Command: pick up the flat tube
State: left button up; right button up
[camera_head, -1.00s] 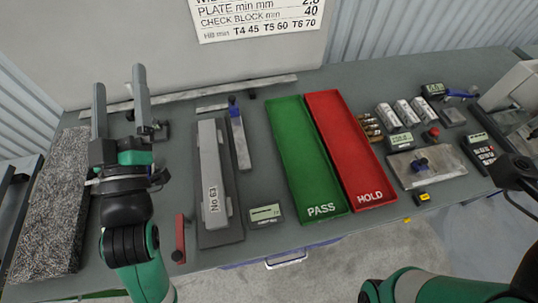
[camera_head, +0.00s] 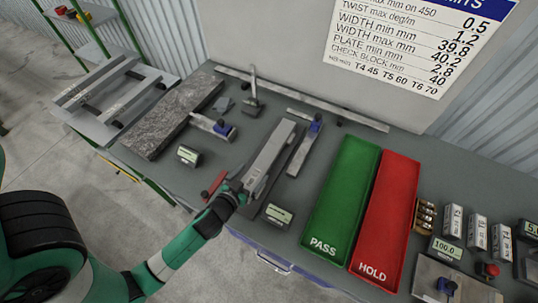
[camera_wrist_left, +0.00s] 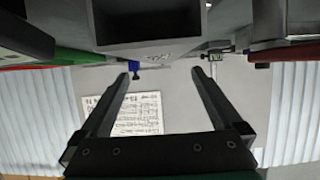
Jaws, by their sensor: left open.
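The flat tube (camera_head: 271,148) is a light grey rectangular tube lying on a darker flat plate (camera_head: 262,193) on the table, left of the green tray. In the left wrist view its dark hollow end (camera_wrist_left: 150,25) shows large at the top. My left gripper (camera_head: 236,187) is at the near end of the tube in the head view, its fingers hard to make out there. In the left wrist view my left gripper (camera_wrist_left: 163,75) has its fingers wide apart with nothing between them. My right gripper is not in view.
The green PASS tray (camera_head: 343,200) and red HOLD tray (camera_head: 386,222) lie to the right. A bar with a blue knob (camera_head: 305,148) is close beside the tube. A small display gauge (camera_head: 278,214) and a red-handled tool (camera_head: 214,184) flank its near end. A granite slab (camera_head: 172,115) lies left.

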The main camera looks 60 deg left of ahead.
aim_at(261, 165)
pick_arm(q)
jog(key=x, duration=0.6)
jog(key=shift+w+f, duration=0.2)
jog(key=shift+f, duration=0.15)
grip_shut()
